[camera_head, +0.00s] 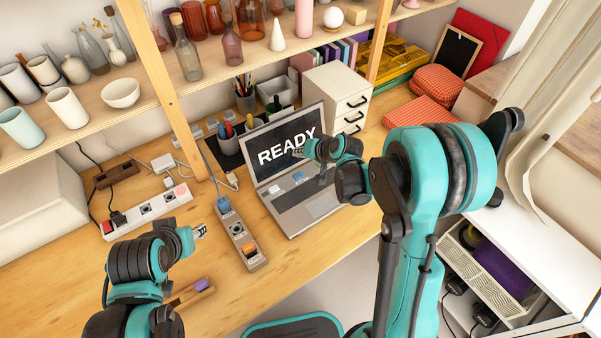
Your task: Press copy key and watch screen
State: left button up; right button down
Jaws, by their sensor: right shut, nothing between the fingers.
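A grey laptop (312,206) stands open on the wooden desk. Its dark screen (281,150) reads READY in white letters. A white key (275,190) and a blue-topped key (298,177) show on its keyboard; I cannot read any label. My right gripper (299,152) is shut and empty, in front of the right part of the screen and above the keyboard. It hides some of the screen's edge, and my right arm hides part of the keyboard. My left gripper (202,231) is at the left, beside the switch strip, apart from the laptop; its jaws are too small to judge.
A strip with blue and orange switches (238,232) lies left of the laptop. A white power strip (146,211) is farther left. White drawers (336,95) stand behind the laptop, and shelves (150,70) with vases overhang the desk.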

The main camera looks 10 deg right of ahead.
jog(key=b, duration=0.6)
send_over(300, 177)
notch_tip(300, 177, down, 8)
jog(key=shift+r, duration=0.25)
jog(key=shift+f+b, duration=0.45)
jog(key=shift+f, duration=0.2)
jog(key=shift+f, duration=0.1)
dwell(0.5)
jog(key=shift+f+b, duration=0.3)
jog(key=shift+b, duration=0.15)
jog(key=shift+f+b, duration=0.4)
jog(key=shift+b, duration=0.05)
dwell(0.4)
jog(key=shift+r, duration=0.1)
jog(key=shift+r+p, duration=0.6)
jog(key=shift+r, duration=0.15)
